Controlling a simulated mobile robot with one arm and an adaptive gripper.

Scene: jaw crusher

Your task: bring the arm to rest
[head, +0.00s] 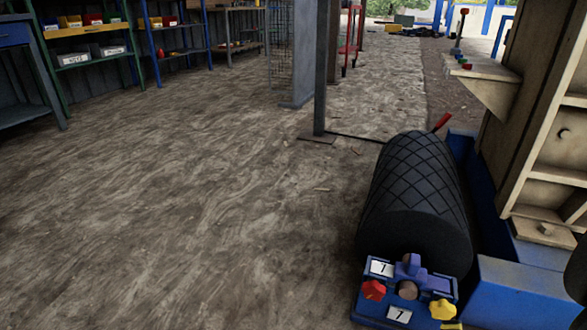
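Neither my arm nor my gripper can be made out in the head view, so the arm's pose and the gripper's state cannot be seen. A dark rounded shape is cut off at the right edge of the picture; I cannot tell what it is.
A large black drum with a diamond pattern (415,190) stands at the right. Before it is a blue block (408,292) with red and yellow knobs. A beige machine frame (530,110) rises beside it. Shelves (90,45) line the back left. The brown floor (180,200) is mostly clear.

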